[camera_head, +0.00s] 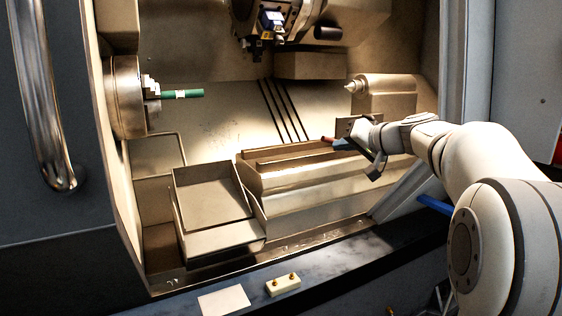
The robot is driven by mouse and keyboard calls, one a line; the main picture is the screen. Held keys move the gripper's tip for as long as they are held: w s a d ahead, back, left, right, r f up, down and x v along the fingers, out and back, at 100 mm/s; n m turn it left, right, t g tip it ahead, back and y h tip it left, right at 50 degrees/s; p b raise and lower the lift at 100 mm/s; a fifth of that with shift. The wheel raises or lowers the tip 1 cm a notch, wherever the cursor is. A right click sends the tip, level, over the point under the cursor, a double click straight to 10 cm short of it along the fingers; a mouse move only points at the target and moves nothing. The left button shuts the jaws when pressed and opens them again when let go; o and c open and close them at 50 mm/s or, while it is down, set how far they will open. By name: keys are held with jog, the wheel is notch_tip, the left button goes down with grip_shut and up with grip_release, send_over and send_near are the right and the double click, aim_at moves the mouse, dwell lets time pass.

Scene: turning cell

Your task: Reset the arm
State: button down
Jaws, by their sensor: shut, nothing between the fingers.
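My white arm (497,170) reaches in from the right through the open front of the lathe. My gripper (372,160) is inside the machine, above the right part of the long metal bed, left of and below the tailstock. It is shut and holds nothing. Its fingers are small and dark in this view. A thin red and blue item (335,141) shows just left of the gripper; I cannot tell whether it touches it.
The chuck (126,97) at the left holds a green bar (182,94). A tool turret (272,20) hangs at the top, and the tailstock (385,93) stands at the right. A metal tray (213,200) is low in front. A cream block (283,285) and a pale card (224,300) lie on the front ledge.

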jog(key=s+a+r+g+h+p, duration=0.1)
jog(key=s+g+h+p, duration=0.1)
jog(key=s+p, duration=0.8)
jog(key=s+a+r+n+g+h+p, duration=0.1)
jog(key=s+r+g+h+p, duration=0.1)
jog(key=s+p, duration=0.8)
jog(key=s+a+r+g+h+p, duration=0.1)
jog(key=s+g+h+p, duration=0.2)
jog(key=s+p, duration=0.6)
jog(key=s+g, duration=0.2)
jog(key=s, duration=0.4)
jog(key=shift+s+r+n+h+p, duration=0.3)
jog(key=shift+s+r+n+p, duration=0.05)
jog(key=shift+s+n+p, duration=0.05)
jog(key=c, duration=2.2)
grip_release()
jog(key=shift+a, duration=0.1)
